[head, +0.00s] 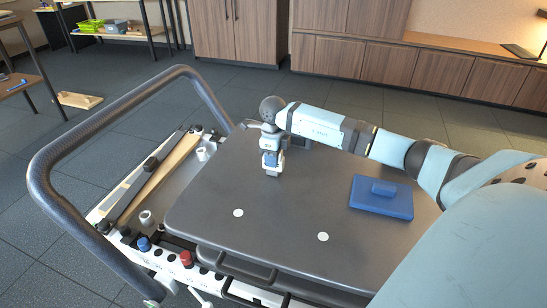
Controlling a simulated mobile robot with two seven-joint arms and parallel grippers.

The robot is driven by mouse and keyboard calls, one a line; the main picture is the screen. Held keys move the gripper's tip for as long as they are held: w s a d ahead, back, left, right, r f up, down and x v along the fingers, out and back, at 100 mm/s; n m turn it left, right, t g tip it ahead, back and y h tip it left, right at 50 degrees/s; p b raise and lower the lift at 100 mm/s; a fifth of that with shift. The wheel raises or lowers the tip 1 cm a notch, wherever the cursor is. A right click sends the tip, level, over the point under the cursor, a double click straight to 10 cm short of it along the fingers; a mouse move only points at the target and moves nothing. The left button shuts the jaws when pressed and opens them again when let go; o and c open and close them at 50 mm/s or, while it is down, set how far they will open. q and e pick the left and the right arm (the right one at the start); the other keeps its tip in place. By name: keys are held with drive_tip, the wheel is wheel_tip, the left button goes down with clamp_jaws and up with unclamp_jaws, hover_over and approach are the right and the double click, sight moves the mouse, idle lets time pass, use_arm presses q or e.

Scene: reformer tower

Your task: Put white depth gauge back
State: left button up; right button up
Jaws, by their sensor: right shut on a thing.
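My right arm reaches in from the right, and my right gripper (271,168) points down over the dark grey tray top (210,190), near its far left part. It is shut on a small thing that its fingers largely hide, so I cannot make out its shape. I cannot pick out the white depth gauge with certainty. Two flat white discs lie on the tray top, one near its left middle (238,212) and one near the front (323,237). My left gripper is not in view.
A curved dark handrail (95,122) rises at the left. Beside the tray, a rail strip holds white cups (146,217) and blue and red knobs (186,258). The tray's middle is clear.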

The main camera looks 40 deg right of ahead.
drive_tip(key=shift+f, duration=0.15)
drive_tip(key=o, duration=1)
drive_tip(key=shift+o, duration=0.2)
